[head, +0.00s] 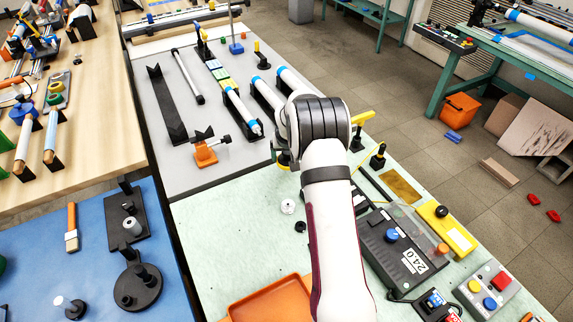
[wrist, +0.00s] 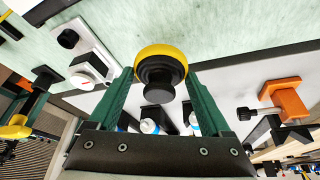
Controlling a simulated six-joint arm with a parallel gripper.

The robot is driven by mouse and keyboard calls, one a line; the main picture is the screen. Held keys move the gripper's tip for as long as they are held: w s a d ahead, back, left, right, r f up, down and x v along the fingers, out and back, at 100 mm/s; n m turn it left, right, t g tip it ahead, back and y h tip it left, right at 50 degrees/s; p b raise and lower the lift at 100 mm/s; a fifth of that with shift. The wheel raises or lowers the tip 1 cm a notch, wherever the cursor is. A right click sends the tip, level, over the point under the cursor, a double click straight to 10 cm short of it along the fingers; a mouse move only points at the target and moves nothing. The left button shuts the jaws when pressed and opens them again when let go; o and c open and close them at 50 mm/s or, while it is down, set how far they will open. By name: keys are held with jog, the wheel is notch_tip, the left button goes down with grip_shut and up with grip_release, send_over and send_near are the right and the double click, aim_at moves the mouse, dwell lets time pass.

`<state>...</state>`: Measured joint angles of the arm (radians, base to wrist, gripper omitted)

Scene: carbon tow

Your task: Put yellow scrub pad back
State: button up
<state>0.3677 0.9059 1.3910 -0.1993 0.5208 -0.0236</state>
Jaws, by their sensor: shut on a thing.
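The yellow scrub pad (wrist: 160,49) is a round yellow disc with a black knob-like handle. In the wrist view it sits between the two green fingers of my gripper (wrist: 160,74), which are shut on it. It appears held above the pale green mat (wrist: 225,28); the exact gap cannot be told. In the head view my arm and wrist hide most of the gripper and pad, near the border of the grey and pale green surfaces. I cannot tell which spot is the pad's own place.
An orange clamp (head: 206,151) stands left of my wrist, with white-and-blue tubes (head: 242,108) on black supports beyond. Right of my arm are a grey scale (head: 396,245), a yellow block (head: 447,228) and black-and-yellow tools (head: 378,157). An orange tray (head: 262,303) lies at the front.

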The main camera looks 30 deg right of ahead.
aim_at(287, 162)
jog(key=shift+w+a+f, duration=0.15)
jog(key=shift+f, duration=1.95)
jog(key=shift+f, duration=0.1)
jog(key=o, duration=1.3)
jog(key=shift+c, duration=0.2)
